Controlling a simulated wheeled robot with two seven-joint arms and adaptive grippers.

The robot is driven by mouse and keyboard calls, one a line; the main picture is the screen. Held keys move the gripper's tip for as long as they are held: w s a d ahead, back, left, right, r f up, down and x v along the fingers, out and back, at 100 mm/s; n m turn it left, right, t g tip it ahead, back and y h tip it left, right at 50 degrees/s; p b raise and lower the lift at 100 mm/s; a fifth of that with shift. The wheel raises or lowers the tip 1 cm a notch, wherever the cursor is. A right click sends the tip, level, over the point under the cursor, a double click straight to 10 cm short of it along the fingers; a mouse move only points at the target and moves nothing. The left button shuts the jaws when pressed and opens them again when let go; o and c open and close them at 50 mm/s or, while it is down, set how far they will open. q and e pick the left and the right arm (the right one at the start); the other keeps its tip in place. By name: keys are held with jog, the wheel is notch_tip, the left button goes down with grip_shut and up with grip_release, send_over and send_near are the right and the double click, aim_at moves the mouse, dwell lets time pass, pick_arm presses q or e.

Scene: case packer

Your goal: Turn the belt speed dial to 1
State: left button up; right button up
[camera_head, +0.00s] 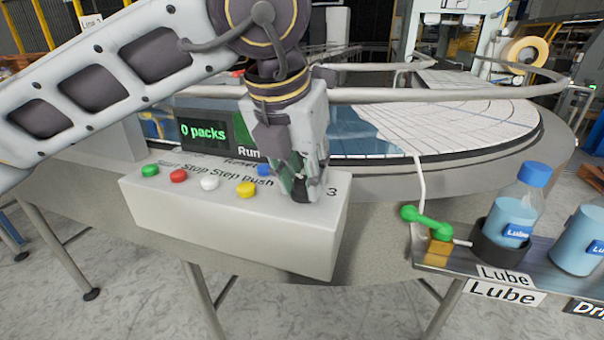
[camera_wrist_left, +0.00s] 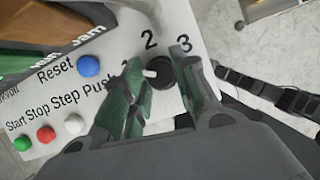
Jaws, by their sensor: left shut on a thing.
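The belt speed dial (camera_wrist_left: 160,75) is a round black knob with a white mark on the sloped top of a white control box (camera_head: 240,238). In the left wrist view the white mark lies on the dial's left side. The numbers 2 and 3 show above the dial; the place left of it, by the 1, is largely covered by a green finger. My left gripper (camera_head: 303,188) points down at the right end of the box and is shut on the dial, one finger on each side (camera_wrist_left: 160,68).
Green, red, white and yellow buttons line the box, with a blue button (camera_wrist_left: 88,66) marked Reset behind them. A display (camera_head: 205,132) reads 0 packs. To the right, a small shelf holds blue bottles (camera_head: 515,215) and a green-handled part (camera_head: 428,222).

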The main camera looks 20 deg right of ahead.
pick_arm(q)
jog(key=o, duration=1)
jog(key=v, duration=1.2)
jog(key=shift+d, duration=0.1)
